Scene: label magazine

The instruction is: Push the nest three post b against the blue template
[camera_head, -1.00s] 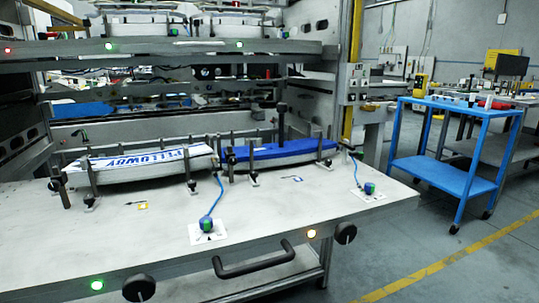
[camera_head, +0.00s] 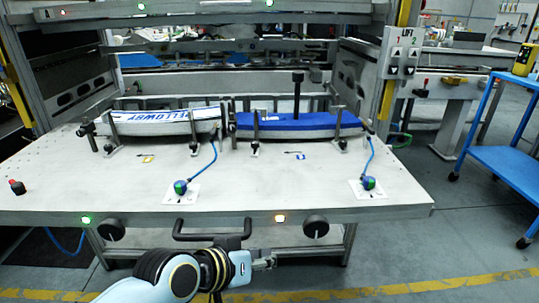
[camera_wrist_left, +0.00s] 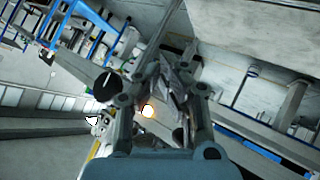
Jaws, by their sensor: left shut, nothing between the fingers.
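The blue template (camera_head: 285,121) lies on a pale stack at the right of the machine's table. Dark posts stand around it: a front left post (camera_head: 255,130), a front right post (camera_head: 341,126) and a taller black one (camera_head: 297,90) at its back. I cannot tell which is post b, nor whether any post touches the template. My left gripper (camera_head: 266,260) is shut and empty, low in front of the table, below its front edge and well apart from the posts. In the left wrist view its fingers (camera_wrist_left: 172,85) are close together. My right gripper is not in view.
A white lettered template (camera_head: 165,120) lies on the left, also between posts. Two blue-corded knobs (camera_head: 180,187) (camera_head: 369,183) sit on the table (camera_head: 270,183). A dark handle (camera_head: 213,240) and black knobs line its front edge. A blue cart (camera_head: 505,165) stands right.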

